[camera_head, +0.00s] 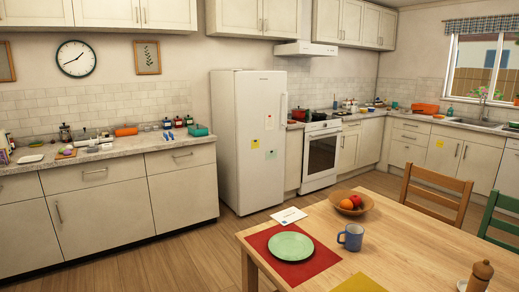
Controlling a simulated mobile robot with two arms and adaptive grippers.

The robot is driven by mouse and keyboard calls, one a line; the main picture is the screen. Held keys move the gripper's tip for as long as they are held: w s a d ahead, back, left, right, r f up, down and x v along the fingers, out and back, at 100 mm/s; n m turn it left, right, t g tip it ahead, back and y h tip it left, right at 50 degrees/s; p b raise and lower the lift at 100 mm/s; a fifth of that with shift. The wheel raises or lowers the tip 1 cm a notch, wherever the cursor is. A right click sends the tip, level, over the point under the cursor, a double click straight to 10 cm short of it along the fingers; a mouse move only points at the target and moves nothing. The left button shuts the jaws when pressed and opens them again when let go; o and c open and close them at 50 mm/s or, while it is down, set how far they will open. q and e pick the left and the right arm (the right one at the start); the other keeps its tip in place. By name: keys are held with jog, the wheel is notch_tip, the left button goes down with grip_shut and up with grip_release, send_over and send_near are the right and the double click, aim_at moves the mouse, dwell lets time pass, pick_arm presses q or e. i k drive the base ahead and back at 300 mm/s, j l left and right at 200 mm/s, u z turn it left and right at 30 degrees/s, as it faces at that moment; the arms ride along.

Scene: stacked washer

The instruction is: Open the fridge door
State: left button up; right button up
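The fridge (238,140) is a tall white unit in the middle of the camera_head view, between the left counter and the oven. Its front carries several small notes and magnets. A vertical handle (283,108) runs along the right edge of the front. The door looks closed. Neither of my grippers shows in this view, and nothing is touching the fridge.
A wooden table (334,225) fills the front right, with a green plate (291,246), a blue mug (351,237) and a fruit bowl on it. Two chairs stand at right. A counter (105,155) runs along the left. Wooden floor (185,250) is clear before the fridge.

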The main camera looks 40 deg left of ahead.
aim_at(261, 97)
jog(key=i+j+u, duration=0.2)
jog(key=j, duration=0.15)
jog(key=i+j+u, duration=0.2)
jog(key=j, duration=0.15)
jog(key=i+j+u, duration=0.25)
jog(key=j+u, duration=0.2)
jog(key=i+j+u, duration=0.65)
jog(key=u, duration=0.2)
jog(key=i+j+u, duration=0.1)
jog(key=i+u, duration=0.3)
jog(key=i+z, duration=0.15)
jog(key=i, duration=0.35)
jog(key=i+j+z, duration=0.2)
jog(key=i, duration=0.3)
jog(key=i+z, duration=0.15)
jog(key=i, duration=0.35)
jog(key=i+j+z, duration=0.2)
jog(key=i, duration=0.25)
jog(key=i+l+z, duration=0.2)
jog(key=i+z, duration=1)
jog(key=i+j+z, duration=0.2)
jog(key=i+z, duration=0.2)
